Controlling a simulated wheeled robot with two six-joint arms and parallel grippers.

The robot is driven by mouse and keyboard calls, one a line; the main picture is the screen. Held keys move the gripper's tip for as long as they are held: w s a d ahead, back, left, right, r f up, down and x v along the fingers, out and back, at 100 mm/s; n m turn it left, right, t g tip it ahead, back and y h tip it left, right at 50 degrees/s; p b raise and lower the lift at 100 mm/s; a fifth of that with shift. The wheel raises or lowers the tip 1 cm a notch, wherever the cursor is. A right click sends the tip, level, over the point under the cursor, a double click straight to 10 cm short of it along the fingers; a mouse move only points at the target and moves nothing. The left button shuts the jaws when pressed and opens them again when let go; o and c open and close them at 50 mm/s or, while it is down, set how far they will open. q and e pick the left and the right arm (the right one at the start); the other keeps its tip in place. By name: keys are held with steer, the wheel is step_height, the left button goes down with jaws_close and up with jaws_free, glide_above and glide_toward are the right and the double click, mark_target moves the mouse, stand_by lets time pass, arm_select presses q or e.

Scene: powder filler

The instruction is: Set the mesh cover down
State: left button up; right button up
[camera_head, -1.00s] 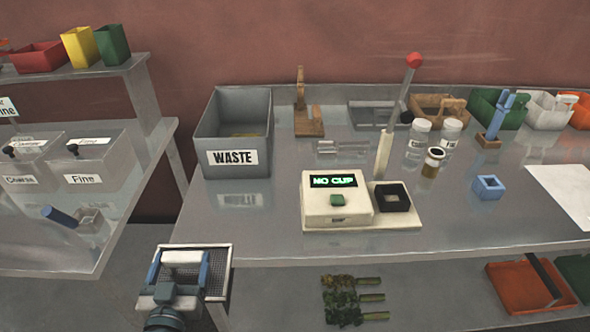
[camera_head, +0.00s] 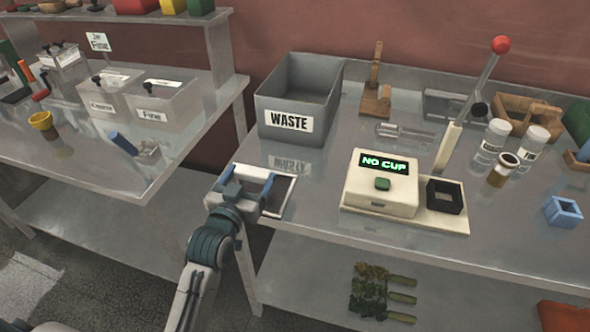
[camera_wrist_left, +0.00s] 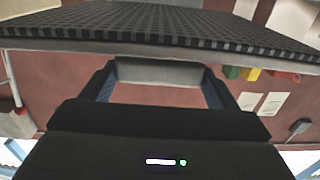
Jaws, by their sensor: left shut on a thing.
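The mesh cover (camera_head: 283,197), a flat dark mesh panel with a pale frame, is by the left front corner of the right-hand table in the head view. My left gripper (camera_head: 255,186) is shut on it. I cannot tell whether the cover touches the tabletop. In the left wrist view the mesh (camera_wrist_left: 170,20) spans the top, and the fingers of the left gripper (camera_wrist_left: 158,72) hold its pale edge. My right gripper is not in view.
The grey WASTE bin (camera_head: 290,97) stands behind the cover. The cream NO CUP device (camera_head: 381,182), with a red-knobbed lever (camera_head: 501,45), stands to the right. The left table (camera_head: 85,165) holds Coarse and Fine boxes. A gap separates the tables.

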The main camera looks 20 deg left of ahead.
mark_target(289, 177)
arm_select(q)
steer(key=w+d, duration=0.2)
steer(key=w+d+p, duration=0.1)
steer(key=w+d, duration=0.1)
steer(key=w, duration=0.1)
steer(key=w+d+f+p, duration=0.1)
steer(key=w+d, duration=0.2)
steer(key=shift+w, duration=0.1)
steer(key=shift+w+d+f+p, duration=0.1)
steer(key=shift+d+p, duration=0.05)
steer(key=shift+p, duration=0.15)
step_height(289, 177, down, 2)
steer(key=shift+f+p, duration=0.15)
steer(key=shift+p, duration=0.3)
steer(key=shift+f, duration=0.55)
steer(key=o, duration=0.5)
steer(key=shift+f, duration=0.2)
steer(key=o, duration=0.4)
steer(key=shift+r, duration=0.1)
